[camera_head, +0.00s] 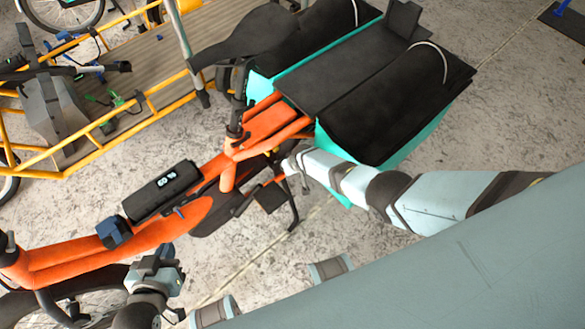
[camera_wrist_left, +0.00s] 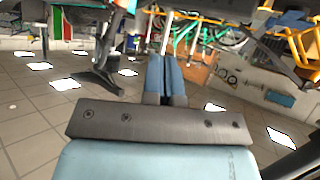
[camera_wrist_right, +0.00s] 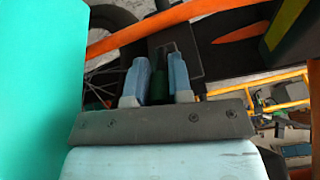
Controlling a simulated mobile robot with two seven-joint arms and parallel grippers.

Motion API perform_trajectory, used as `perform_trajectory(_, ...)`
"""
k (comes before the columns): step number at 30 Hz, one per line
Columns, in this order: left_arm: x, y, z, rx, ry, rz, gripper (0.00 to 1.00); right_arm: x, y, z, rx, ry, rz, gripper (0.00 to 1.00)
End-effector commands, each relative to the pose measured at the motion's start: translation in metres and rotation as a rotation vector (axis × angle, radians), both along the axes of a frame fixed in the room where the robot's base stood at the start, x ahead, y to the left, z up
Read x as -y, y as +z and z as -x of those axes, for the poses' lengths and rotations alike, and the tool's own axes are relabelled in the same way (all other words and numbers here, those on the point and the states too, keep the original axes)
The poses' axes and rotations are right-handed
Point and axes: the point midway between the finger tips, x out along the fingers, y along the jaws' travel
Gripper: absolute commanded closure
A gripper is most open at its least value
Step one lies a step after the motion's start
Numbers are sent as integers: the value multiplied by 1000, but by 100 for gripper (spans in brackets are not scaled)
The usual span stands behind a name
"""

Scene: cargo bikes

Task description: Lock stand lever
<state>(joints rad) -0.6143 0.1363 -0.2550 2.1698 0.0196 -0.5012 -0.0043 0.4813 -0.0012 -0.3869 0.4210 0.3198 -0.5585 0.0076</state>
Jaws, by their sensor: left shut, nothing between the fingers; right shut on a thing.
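The orange cargo bike (camera_head: 155,240) lies across the head view, with black and teal bags (camera_head: 395,95) at its rear. My right gripper (camera_head: 287,165) reaches in from the right to the frame below the rear bags. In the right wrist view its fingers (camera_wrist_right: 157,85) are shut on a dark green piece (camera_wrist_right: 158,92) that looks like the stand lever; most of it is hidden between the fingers. A black stand leg (camera_head: 293,212) shows just below this gripper. My left gripper (camera_head: 165,262) is shut and empty beside the front of the bike; its fingers (camera_wrist_left: 168,78) touch each other in the left wrist view.
A yellow-railed cargo bike (camera_head: 95,125) with a wooden deck stands at the upper left. A black pedal (camera_head: 269,196) is close to the right gripper. A teal bag side (camera_wrist_right: 40,85) fills the left of the right wrist view.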

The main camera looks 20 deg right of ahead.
Motion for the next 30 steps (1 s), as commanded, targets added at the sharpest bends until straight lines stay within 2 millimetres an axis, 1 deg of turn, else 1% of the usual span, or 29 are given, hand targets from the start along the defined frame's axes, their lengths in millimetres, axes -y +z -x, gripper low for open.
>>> perform_trajectory(2,0,0,0,0,0,0,100,0,1,-1,2,1,1,100)
perform_trajectory(3,0,0,0,0,0,0,100,0,1,-2,3,1,1,73)
perform_trajectory(5,0,0,0,0,1,1,100,0,1,-2,3,1,1,60)
perform_trajectory(6,0,0,0,0,1,1,100,0,1,-2,3,2,0,55)
perform_trajectory(14,0,1,0,0,0,1,100,0,1,-1,3,1,0,55)
perform_trajectory(17,0,5,0,-1,0,0,100,0,7,0,3,1,0,55)
perform_trajectory(20,0,14,0,-4,0,-4,100,2,19,4,2,1,-1,55)
perform_trajectory(23,-2,22,1,-14,3,-12,100,3,36,9,3,1,-1,55)
perform_trajectory(30,-5,31,6,-67,19,-2,100,10,88,26,4,2,0,55)
